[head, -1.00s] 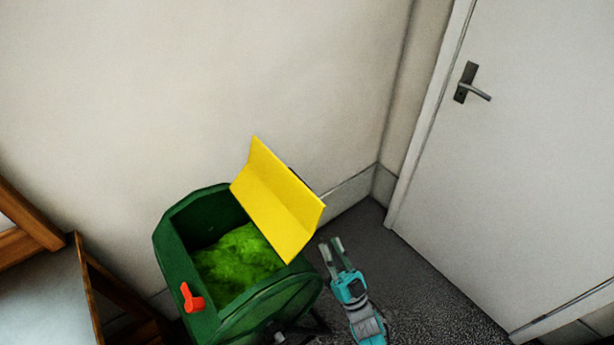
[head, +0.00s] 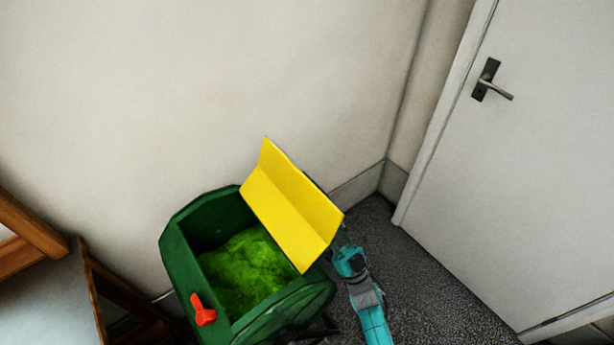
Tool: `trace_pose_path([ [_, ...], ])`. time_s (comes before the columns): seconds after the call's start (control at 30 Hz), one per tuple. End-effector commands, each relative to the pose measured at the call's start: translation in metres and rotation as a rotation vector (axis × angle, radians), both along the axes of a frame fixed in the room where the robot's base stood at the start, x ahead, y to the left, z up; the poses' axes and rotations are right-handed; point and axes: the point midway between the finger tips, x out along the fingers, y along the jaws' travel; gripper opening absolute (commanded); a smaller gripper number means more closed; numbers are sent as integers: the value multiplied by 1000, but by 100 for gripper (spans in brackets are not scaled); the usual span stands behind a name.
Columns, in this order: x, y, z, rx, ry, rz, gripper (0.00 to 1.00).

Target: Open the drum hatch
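The green drum (head: 181,262) stands in the lower middle of the head view, with green matter (head: 247,270) inside. Its yellow hatch (head: 291,209) is swung up and stands open at the drum's right side, so the opening is uncovered. A red handle (head: 203,310) sits on the drum's near left edge. My gripper (head: 341,236) is at the right edge of the hatch, and its fingers are partly hidden behind the hatch. I cannot tell whether they touch it or how far apart they are.
A white door (head: 535,160) with a dark lever handle (head: 490,82) stands at the right. A pale wall (head: 200,90) is behind the drum. Wooden furniture (head: 40,290) is at the lower left. Dark floor (head: 440,290) is clear between my arm and the door.

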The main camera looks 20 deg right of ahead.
Motion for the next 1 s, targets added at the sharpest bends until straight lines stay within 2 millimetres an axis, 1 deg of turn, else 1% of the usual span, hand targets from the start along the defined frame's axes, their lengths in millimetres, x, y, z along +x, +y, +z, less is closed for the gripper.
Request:
trace_pose_path([
  [0.13,2,0,2,-1,-2,1,24],
  [0.23,7,2,7,-1,-4,2,24],
  [0.37,19,6,21,-1,-6,3,24],
  [0.5,37,11,39,-1,-6,3,24],
  [0.7,59,17,62,-1,-5,2,24],
  [0.83,68,20,71,0,-3,1,24],
  [1.0,73,22,77,-1,-2,1,24],
])
